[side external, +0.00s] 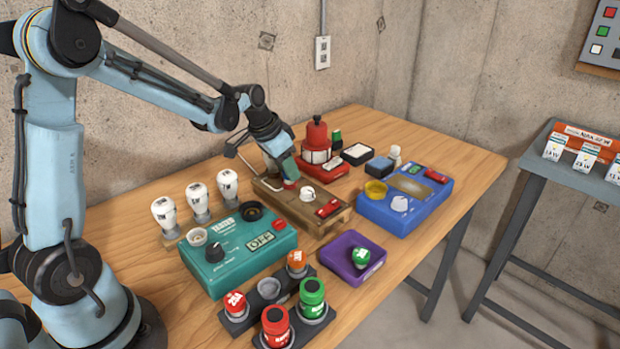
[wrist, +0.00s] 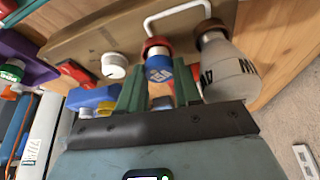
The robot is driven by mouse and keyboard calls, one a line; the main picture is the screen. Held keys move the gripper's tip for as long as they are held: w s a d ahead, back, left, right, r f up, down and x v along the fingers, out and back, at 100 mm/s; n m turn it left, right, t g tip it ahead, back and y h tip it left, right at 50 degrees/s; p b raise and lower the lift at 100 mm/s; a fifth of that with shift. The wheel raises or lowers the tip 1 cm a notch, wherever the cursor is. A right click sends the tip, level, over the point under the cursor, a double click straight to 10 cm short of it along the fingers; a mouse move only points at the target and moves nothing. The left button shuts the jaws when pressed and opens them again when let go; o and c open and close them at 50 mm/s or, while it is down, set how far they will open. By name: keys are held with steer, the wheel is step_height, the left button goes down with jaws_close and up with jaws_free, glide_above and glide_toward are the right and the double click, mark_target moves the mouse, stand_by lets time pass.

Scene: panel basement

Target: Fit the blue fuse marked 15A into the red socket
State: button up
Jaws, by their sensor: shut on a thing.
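The blue fuse (wrist: 160,72), with white marking that partly shows, is between the green fingers of my gripper (wrist: 160,80) in the wrist view. My gripper (side external: 288,170) is shut on it, over the brown wooden box (side external: 272,189) in the side view. The red socket (wrist: 155,44) is a dark red ring on that box, right at the fuse's far end. It shows below the fingers in the side view (side external: 290,184). The fuse looks lined up with the ring; I cannot tell how deep it sits. In the side view the fingers hide the fuse.
A white bulb (wrist: 224,72) stands close beside the fingers on the box. A white knob (side external: 307,193) and a red switch (side external: 328,208) are on its near side. A teal box (side external: 235,272), blue box (side external: 410,212) and purple box (side external: 342,262) stand around it.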

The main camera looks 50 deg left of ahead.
steer(key=shift+f, duration=0.15)
steer(key=o, duration=0.7)
steer(key=shift+o, duration=0.2)
steer(key=v, duration=1.1)
stand_by(0.3)
steer(key=s+d+f+n+t, duration=0.1)
steer(key=s+d+f+t, duration=0.1)
steer(key=s+d, duration=0.9)
steer(key=shift+s+d+f+n+t+y, duration=0.35)
steer(key=shift+s+f+n+t, duration=0.1)
steer(key=shift+f, duration=0.1)
